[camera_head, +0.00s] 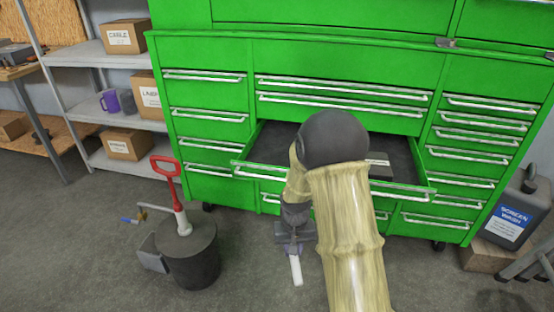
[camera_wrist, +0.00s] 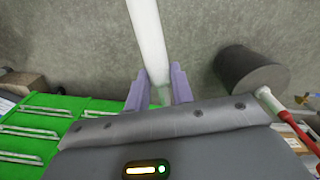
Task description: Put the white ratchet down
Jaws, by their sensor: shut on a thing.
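The white ratchet (camera_head: 296,270) hangs below my gripper (camera_head: 290,238) in the head view, in front of the green tool chest (camera_head: 205,95). In the wrist view the ratchet (camera_wrist: 148,38) runs up from between the two purple-grey fingers of my gripper (camera_wrist: 158,88). The fingers are shut on one end of it. The ratchet is above the floor, and nothing is seen touching its free end. An open drawer (camera_head: 275,148) of the chest is behind my arm. My arm hides much of the drawer's inside.
A dark drum (camera_head: 190,262) with a red-handled tool (camera_head: 168,180) stands left of the gripper. Shelves with boxes (camera_head: 125,35) are at the left. A screen wash jug (camera_head: 515,212) stands at the right. The grey floor (camera_head: 90,240) at the front left is clear.

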